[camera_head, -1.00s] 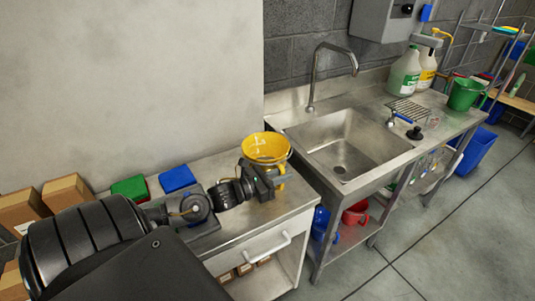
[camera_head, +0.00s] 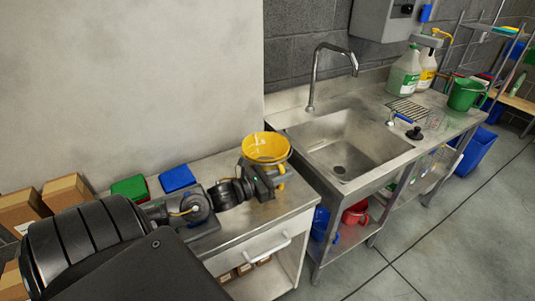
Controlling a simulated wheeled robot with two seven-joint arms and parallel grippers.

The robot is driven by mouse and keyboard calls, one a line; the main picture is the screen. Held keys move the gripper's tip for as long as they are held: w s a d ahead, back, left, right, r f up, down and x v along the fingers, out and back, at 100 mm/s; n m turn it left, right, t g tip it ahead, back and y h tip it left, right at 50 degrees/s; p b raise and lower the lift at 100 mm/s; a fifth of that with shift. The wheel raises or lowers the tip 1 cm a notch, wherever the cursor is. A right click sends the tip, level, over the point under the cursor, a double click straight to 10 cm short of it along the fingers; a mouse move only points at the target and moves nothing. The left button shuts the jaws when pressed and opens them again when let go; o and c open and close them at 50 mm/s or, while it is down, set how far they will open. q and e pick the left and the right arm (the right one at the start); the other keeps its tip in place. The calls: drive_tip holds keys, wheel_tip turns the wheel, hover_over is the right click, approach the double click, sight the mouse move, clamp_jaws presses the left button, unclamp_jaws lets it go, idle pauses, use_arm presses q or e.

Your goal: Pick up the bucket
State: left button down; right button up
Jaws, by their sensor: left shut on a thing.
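A yellow bucket (camera_head: 265,147) is at the right end of the metal counter (camera_head: 230,231), near the sink. It looks upright, and its open top faces up. My left gripper (camera_head: 273,181) is at the front of the bucket and shut on it. The wrist hides part of the bucket's lower side, so I cannot tell whether its base touches the counter. My right gripper is not in view.
Green (camera_head: 130,189) and blue (camera_head: 178,179) pads lie behind my arm. Cardboard boxes (camera_head: 66,191) stand at left. The sink (camera_head: 345,142) is to the right, with a green bucket (camera_head: 464,95) beyond. Blue (camera_head: 321,222) and red (camera_head: 355,213) containers sit below.

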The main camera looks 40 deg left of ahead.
use_arm(q)
drive_tip(key=shift+r, duration=0.1)
idle(0.4)
drive_tip(key=shift+r, duration=0.15)
drive_tip(key=shift+r, duration=0.15)
drive_tip(key=shift+r+b, duration=0.65)
drive_tip(key=shift+r, duration=0.3)
drive_tip(key=s+d+r+p, duration=0.7)
drive_tip(key=s+d+r, duration=0.2)
drive_tip(key=s+r, duration=0.1)
drive_tip(key=shift+d+r, duration=0.15)
drive_tip(key=shift+r, duration=0.1)
drive_tip(key=shift+s, duration=0.15)
